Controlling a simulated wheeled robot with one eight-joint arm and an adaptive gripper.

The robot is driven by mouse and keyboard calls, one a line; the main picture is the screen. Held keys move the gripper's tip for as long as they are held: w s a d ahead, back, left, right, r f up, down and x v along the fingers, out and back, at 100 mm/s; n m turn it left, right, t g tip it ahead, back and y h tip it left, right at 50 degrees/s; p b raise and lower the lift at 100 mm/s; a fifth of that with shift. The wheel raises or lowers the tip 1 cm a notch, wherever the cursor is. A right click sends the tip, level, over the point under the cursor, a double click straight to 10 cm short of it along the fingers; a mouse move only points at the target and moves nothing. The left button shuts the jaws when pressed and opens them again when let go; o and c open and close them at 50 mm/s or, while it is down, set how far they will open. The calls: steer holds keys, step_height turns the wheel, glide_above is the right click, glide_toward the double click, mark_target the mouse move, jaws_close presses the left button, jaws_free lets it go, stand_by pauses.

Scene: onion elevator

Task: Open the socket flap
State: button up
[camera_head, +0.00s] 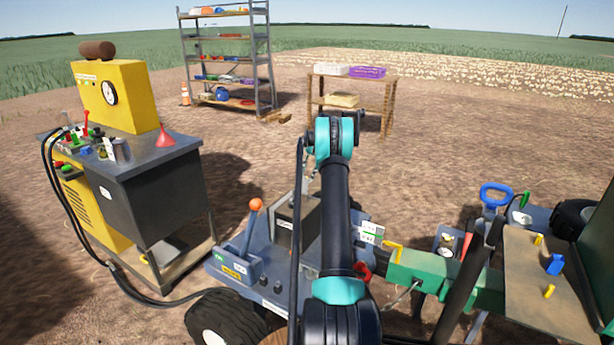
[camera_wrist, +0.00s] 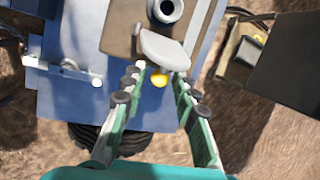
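In the wrist view, my gripper (camera_wrist: 159,74) is open. Its two green fingers with dark round joints point up the picture, with a clear gap between the tips. A light grey rounded plate (camera_wrist: 165,49), which looks like the socket flap, lies just beyond the fingertips. A dark round socket or tube end (camera_wrist: 165,10) shows above it on a brown plate. Whether a finger touches the grey plate, I cannot tell. In the head view, my own arm hides the gripper and the flap.
A blue-grey machine deck with an orange-knobbed lever (camera_head: 255,204) stands below my arm. A yellow-and-grey cabinet (camera_head: 153,188) with hoses stands left. A green beam (camera_head: 440,275) and a board with yellow and blue handles (camera_head: 530,290) are right. Shelves (camera_head: 228,58) stand behind open soil.

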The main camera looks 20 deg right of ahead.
steer(key=shift+o, duration=0.7)
steer(key=v, duration=1.2)
steer(key=s+d+f+m+t+y, duration=0.1)
steer(key=d+f+m+t+y, duration=0.4)
steer(key=f, duration=0.7)
steer(key=s+d+f+m+t+y, duration=0.3)
steer(key=s+d+t+y, duration=0.25)
steer(key=s, duration=0.35)
steer(key=shift+t, duration=0.25)
steer(key=x, duration=1.6)
steer(key=shift+w+a+f, duration=0.1)
steer(key=shift+w+a, duration=0.1)
steer(key=shift+a, duration=0.05)
